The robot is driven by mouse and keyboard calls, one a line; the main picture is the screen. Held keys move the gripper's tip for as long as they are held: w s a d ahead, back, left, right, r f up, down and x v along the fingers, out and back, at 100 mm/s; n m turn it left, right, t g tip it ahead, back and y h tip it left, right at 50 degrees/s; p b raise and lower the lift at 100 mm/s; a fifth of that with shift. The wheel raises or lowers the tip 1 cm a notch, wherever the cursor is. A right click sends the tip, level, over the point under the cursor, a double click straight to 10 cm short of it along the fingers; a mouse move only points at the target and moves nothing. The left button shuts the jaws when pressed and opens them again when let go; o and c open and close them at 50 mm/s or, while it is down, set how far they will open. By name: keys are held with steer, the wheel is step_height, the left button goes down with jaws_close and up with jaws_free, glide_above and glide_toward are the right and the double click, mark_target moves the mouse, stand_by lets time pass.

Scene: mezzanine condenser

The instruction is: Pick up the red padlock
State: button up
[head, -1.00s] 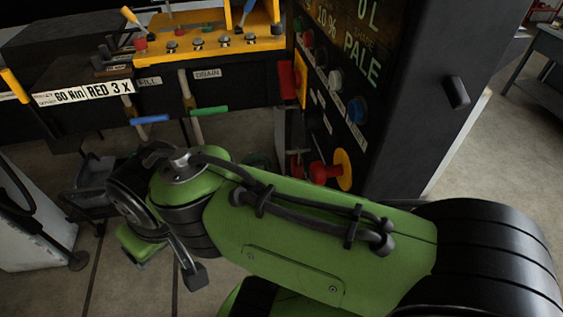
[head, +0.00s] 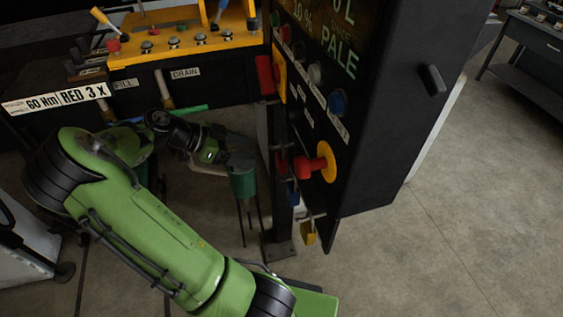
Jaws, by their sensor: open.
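A small red shape (head: 281,164), which looks like the red padlock, hangs on the dark post beside the black cabinet. It is partly in shadow and its shackle is too small to make out. A blue padlock (head: 292,193) hangs below it and a yellow padlock (head: 309,232) lower still. My gripper (head: 242,162) is to the left of the red shape, apart from it in the picture. It is open and empty, pointing right; its fingers are small and dark.
A red handle on a yellow disc (head: 316,168) sticks out from the black cabinet (head: 400,130) just right of the padlocks. A green thin-legged stand (head: 244,184) is below my gripper. A yellow-topped bench (head: 185,42) stands behind.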

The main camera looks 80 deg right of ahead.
mark_target(277, 158)
steer(key=x, duration=0.5)
steer(key=shift+s+d+f, duration=0.15)
steer(key=shift+d+f, duration=0.05)
steer(key=shift+f, duration=0.1)
steer(key=x, duration=0.5)
steer(key=shift+s+d, duration=0.15)
steer(key=shift+s, duration=0.15)
steer(key=c, duration=1.2)
steer(key=shift+c, duration=0.2)
